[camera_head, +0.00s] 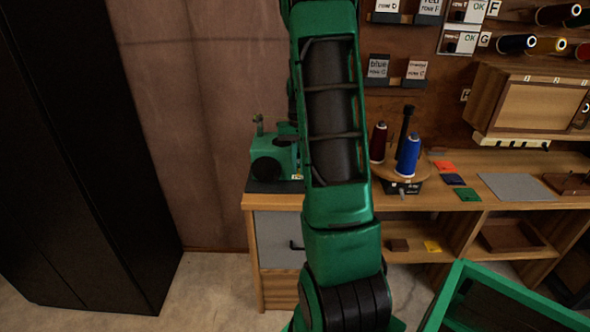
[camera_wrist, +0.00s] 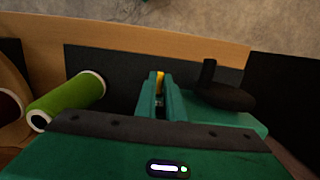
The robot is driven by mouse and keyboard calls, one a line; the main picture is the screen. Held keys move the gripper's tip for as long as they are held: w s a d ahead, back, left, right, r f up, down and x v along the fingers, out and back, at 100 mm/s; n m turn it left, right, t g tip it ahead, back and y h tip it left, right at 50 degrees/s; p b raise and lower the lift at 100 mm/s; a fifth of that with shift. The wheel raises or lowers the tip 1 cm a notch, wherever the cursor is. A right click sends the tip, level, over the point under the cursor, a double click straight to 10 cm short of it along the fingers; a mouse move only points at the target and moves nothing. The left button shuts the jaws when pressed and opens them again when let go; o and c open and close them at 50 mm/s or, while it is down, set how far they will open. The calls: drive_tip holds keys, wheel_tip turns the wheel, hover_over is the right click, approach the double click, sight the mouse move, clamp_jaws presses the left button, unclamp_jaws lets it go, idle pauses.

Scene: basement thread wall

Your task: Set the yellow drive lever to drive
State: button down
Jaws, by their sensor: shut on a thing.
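The yellow drive lever (camera_wrist: 160,78) shows in the wrist view as a small yellow strip between the fingers of my gripper (camera_wrist: 159,92). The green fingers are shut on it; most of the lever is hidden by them. The green machine (camera_head: 270,156) stands at the left end of the bench in the head view. Part of it also shows in the wrist view (camera_wrist: 236,118), with a black crank wheel (camera_wrist: 226,95) right of my fingers. In the head view my arm hides the gripper and the lever. No drive marking is readable.
A green thread spool (camera_wrist: 66,102) lies left of my fingers. Blue (camera_head: 408,156) and dark red (camera_head: 378,142) spools stand on a round wooden stand (camera_head: 402,174). A green-rimmed bin (camera_head: 468,283) stands at lower right. A black cabinet (camera_head: 75,150) is at left.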

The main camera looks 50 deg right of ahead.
drive_tip(key=shift+w, duration=0.15)
drive_tip(key=c, duration=1.8)
unclamp_jaws()
drive_tip(key=shift+d, duration=0.1)
drive_tip(key=shift+c, duration=0.2)
drive_tip(key=shift+r, duration=0.1)
wheel_tip(320, 180, up, 10)
drive_tip(key=shift+w+d+r, duration=0.25)
drive_tip(key=shift+w+d, duration=0.15)
drive_tip(key=shift+w, duration=0.05)
